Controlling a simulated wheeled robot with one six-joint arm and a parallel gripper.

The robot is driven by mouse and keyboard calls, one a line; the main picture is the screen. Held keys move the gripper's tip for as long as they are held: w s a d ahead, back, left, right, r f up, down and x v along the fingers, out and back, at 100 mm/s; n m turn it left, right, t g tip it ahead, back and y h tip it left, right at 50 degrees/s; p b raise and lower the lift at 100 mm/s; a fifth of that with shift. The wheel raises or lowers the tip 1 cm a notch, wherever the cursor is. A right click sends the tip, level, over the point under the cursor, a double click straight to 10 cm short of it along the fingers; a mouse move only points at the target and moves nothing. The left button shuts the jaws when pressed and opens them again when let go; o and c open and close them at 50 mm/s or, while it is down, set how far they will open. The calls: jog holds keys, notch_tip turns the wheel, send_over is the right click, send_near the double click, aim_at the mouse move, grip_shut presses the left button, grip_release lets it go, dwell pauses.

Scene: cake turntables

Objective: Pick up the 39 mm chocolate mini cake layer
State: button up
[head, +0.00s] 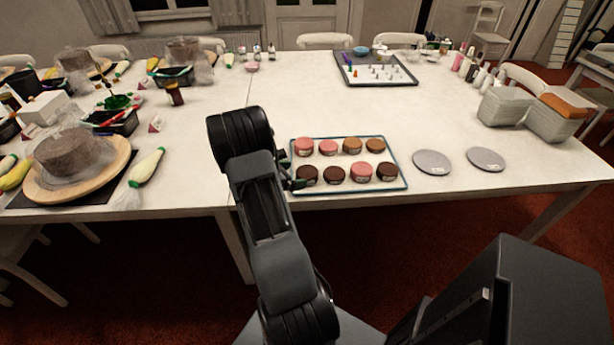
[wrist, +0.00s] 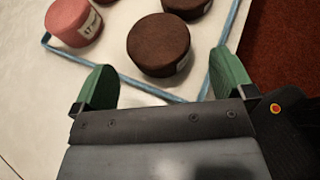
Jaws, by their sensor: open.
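Dark chocolate mini cake layers stand in the front row of a blue-rimmed tray (head: 347,190): one at the front-left corner (head: 307,174), one beside it (head: 331,175), and one at the right end (head: 386,172). Their size labels are too small to read, so I cannot tell which is 39 mm. My gripper (head: 290,182) is at the tray's front-left corner. In the wrist view, my gripper (wrist: 162,64) is open and empty, its green fingers spread towards the corner dark layer (wrist: 158,40). That layer lies just beyond the fingertips. A second dark layer (wrist: 187,5) is partly cut off.
A pink layer (wrist: 75,22) stands left of the corner layer in the wrist view. Other pink and brown layers fill the tray. Two grey discs (head: 432,162) lie to its right. A wrapped cake on a board (head: 110,170) stands far left.

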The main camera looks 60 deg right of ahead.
aim_at(306, 172)
jog(key=shift+x, duration=2.6)
jog(key=shift+w+d, duration=0.1)
jog(key=c, duration=0.8)
jog(key=shift+o, duration=0.2)
